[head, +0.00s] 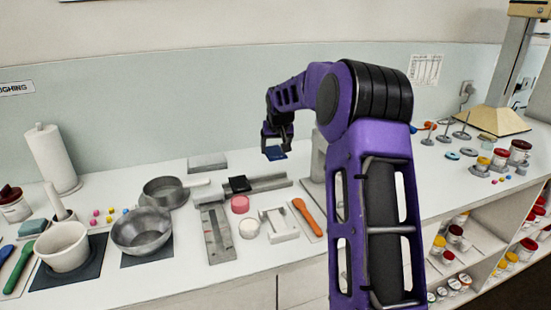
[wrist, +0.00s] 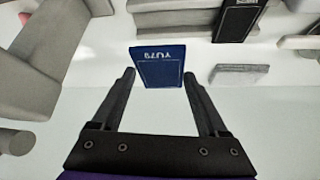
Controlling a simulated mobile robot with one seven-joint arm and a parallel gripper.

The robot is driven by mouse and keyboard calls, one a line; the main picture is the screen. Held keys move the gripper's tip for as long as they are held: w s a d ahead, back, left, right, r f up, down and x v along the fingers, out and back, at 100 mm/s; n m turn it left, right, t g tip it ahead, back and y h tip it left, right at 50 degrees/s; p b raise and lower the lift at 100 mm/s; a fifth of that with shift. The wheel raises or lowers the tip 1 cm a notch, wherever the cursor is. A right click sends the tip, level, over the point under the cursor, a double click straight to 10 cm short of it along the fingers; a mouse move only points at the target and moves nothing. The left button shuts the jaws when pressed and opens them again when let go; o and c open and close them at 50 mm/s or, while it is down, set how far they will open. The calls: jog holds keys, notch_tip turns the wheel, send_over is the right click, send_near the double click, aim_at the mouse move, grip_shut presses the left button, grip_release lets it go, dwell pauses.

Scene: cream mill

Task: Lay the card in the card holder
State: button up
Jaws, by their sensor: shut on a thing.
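My gripper (head: 276,148) hangs above the back of the bench, near the wall. It is shut on a dark blue card (wrist: 158,68), gripped between the fingertips. The card carries light letters that read upside down in the wrist view. The card also shows below the fingers in the head view (head: 275,154). A low grey block (head: 207,163) lies at the back of the bench, left of my gripper; it also shows right of the card in the wrist view (wrist: 240,73). It may be the card holder, but I cannot tell for sure. The card is apart from it.
A grey rail (head: 270,184) with a black block (head: 239,184) lies in front of the grey block. A metal pan (head: 165,193) stands to the left. A grey upright (head: 319,160) stands right of my gripper. Bare bench lies between the card and the grey block.

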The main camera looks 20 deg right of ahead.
jog(key=s+a+f+b, duration=0.1)
jog(key=s+a, duration=0.1)
jog(key=s, duration=0.4)
jog(key=s+a+f, duration=0.2)
jog(key=s, duration=0.5)
jog(key=s+a+f+b, duration=0.1)
jog(key=s, duration=0.5)
jog(key=shift+s+a+f+b, duration=0.25)
jog(key=shift+a+f+b, duration=0.05)
jog(key=shift+a+f, duration=0.1)
jog(key=shift+f+b, duration=1.5)
jog(key=shift+f, duration=0.25)
jog(key=shift+f+b, duration=0.6)
jog(key=o, duration=1.2)
jog(key=shift+o, duration=0.2)
jog(key=shift+r, duration=0.1)
